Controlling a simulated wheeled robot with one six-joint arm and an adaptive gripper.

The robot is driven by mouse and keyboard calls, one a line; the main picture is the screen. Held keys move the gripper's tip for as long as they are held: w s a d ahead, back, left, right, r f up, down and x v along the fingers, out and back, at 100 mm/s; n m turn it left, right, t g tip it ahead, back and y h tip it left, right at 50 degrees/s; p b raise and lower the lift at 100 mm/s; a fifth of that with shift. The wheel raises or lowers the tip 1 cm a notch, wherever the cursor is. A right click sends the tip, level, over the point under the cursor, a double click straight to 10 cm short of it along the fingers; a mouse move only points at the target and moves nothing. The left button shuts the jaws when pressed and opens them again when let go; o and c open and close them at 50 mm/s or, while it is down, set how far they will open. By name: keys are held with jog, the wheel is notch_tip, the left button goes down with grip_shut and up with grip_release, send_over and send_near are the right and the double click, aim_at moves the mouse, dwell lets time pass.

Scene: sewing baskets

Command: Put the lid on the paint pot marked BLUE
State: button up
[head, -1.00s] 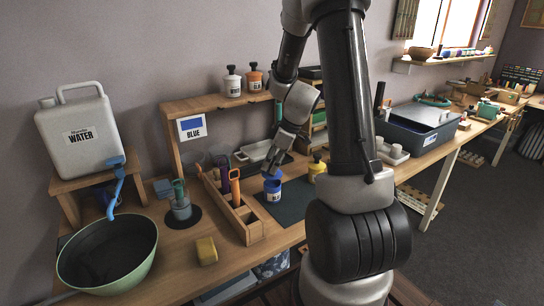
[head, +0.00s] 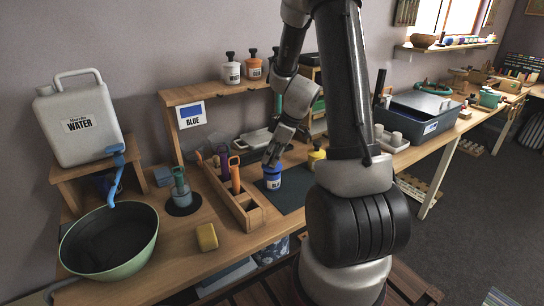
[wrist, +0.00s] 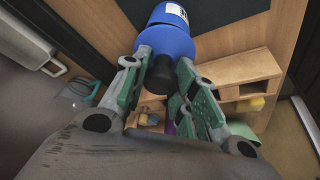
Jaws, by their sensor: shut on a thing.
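The paint pot marked BLUE (head: 272,183) stands upright on a dark mat; its label also shows at the top of the wrist view (wrist: 170,14). The blue lid (wrist: 165,46) with a black knob (wrist: 159,74) is at the pot's mouth, in line with it. I see no clear gap between lid and pot, but cannot tell whether it is fully seated. My gripper (wrist: 162,78) is shut on the lid's knob, a green-and-grey finger on each side. In the head view my gripper (head: 270,163) is right above the pot and partly hides the lid.
A wooden tool caddy (head: 248,211) stands close left of the pot. A shelf (head: 222,88) with white and orange bottles is behind. A green bowl (head: 110,240) and a sponge (head: 207,237) are farther left.

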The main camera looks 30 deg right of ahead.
jog(key=shift+f, duration=0.7)
jog(key=o, duration=0.9)
jog(key=shift+r, duration=0.1)
jog(key=v, duration=1.2)
